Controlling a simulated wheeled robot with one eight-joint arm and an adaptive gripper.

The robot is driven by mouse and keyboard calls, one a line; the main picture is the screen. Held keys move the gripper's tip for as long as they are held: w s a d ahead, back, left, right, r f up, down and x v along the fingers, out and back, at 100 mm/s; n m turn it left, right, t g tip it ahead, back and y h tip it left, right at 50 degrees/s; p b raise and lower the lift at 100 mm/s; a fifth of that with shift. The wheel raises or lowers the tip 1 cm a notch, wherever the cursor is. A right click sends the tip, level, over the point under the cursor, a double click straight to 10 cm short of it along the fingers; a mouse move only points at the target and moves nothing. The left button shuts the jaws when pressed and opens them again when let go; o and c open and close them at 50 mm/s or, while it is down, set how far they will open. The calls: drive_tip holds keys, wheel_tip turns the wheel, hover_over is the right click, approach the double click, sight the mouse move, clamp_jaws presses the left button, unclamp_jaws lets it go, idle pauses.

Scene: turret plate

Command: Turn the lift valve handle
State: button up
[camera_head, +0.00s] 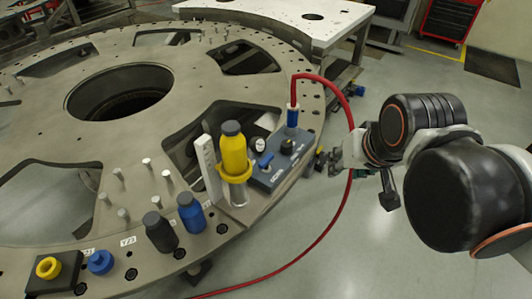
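A grey control box (268,181) sits near the right rim of the turret plate (150,62). It carries a blue lever handle (265,160), a black knob (287,147) and a small round gauge (259,144). I cannot tell for sure which of these is the lift valve handle, as the box's lettering is too small to read. My gripper (324,160) is to the right of the box, beyond the plate's edge and apart from the handle. Its fingers are small and partly hidden, so their opening is unclear.
A red hose (349,118) runs from a blue fitting (292,117) on the box, passing close by my gripper to the floor. A yellow-and-black bottle (234,152) in a yellow holder stands just left of the box. Black (160,232) and blue (191,213) bottles stand nearer.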

drive_tip(key=w+a+r+m+g+p, duration=0.2)
drive_tip(key=w+a, duration=0.1)
drive_tip(key=w, duration=0.2)
drive_tip(key=m+g+p, duration=0.4)
drive_tip(key=p, duration=0.1)
hover_over(266, 159)
wheel_tip(266, 159, down, 5)
wheel_tip(266, 159, down, 13)
drive_tip(key=b, duration=0.2)
drive_tip(key=shift+b, duration=0.35)
clamp_jaws()
